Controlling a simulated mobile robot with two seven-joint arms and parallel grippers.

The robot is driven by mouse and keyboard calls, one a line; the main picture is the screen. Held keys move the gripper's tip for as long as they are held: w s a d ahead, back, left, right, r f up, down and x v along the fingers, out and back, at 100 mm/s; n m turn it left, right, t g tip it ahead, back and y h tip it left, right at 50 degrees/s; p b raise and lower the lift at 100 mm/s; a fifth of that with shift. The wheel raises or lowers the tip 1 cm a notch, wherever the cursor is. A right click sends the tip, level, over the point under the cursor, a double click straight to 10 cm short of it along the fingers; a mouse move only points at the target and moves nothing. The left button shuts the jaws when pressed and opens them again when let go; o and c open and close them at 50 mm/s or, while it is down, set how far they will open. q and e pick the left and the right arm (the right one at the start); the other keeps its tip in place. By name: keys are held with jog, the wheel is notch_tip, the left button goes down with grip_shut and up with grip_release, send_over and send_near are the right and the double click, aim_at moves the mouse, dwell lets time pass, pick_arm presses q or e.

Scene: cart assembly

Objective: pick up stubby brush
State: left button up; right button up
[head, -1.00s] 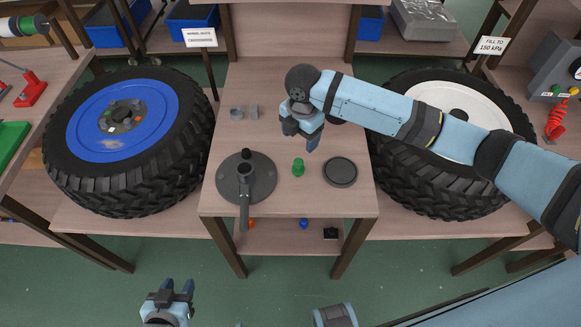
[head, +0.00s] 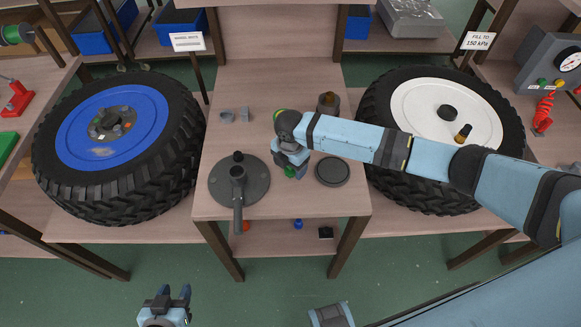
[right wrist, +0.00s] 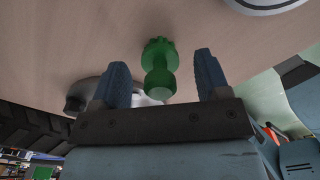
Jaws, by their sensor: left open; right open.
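The stubby brush, a short green piece with a notched, wider end (right wrist: 159,52), stands on the wooden table. In the head view only a bit of its green (head: 289,172) shows beneath my right gripper (head: 290,163), which hides the rest. In the right wrist view the brush appears between the two spread fingers of my right gripper (right wrist: 160,66), with space on both sides. The fingers do not visibly touch it. My left gripper (head: 166,292) is open and empty, low in the head view, away from the table.
A grey round base with an upright post and handle (head: 239,185) stands left of the brush. A dark disc (head: 332,172) lies close on its right. Behind are a brown pot (head: 328,103) and small grey parts (head: 227,116). Large wheels (head: 110,130) (head: 440,100) flank the table.

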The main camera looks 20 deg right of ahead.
jog(key=shift+f, duration=0.6)
jog(key=c, duration=1)
jog(key=shift+r, duration=0.1)
notch_tip(320, 180, up, 20)
jog(key=shift+f, duration=0.1)
jog(key=o, duration=0.3)
jog(key=shift+c, duration=1.1)
